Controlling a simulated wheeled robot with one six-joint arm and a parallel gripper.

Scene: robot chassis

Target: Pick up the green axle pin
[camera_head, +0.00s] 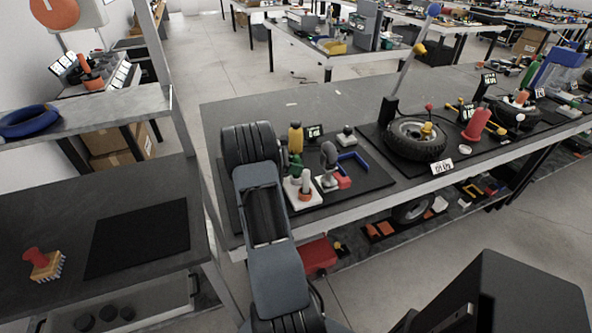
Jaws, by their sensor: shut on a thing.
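The green axle pin appears to be the small green piece (296,164) on the dark mat of the middle workbench, just right of my arm. It is small and partly crowded by the parts around it. My arm rises from the bottom of the view and bends at a ridged dark joint over the bench's left end. My gripper is hidden behind my own arm, so its fingers and their contact with the green piece cannot be made out.
A wheel (416,138) lies further right. The left bench's black mat (140,238) is empty.

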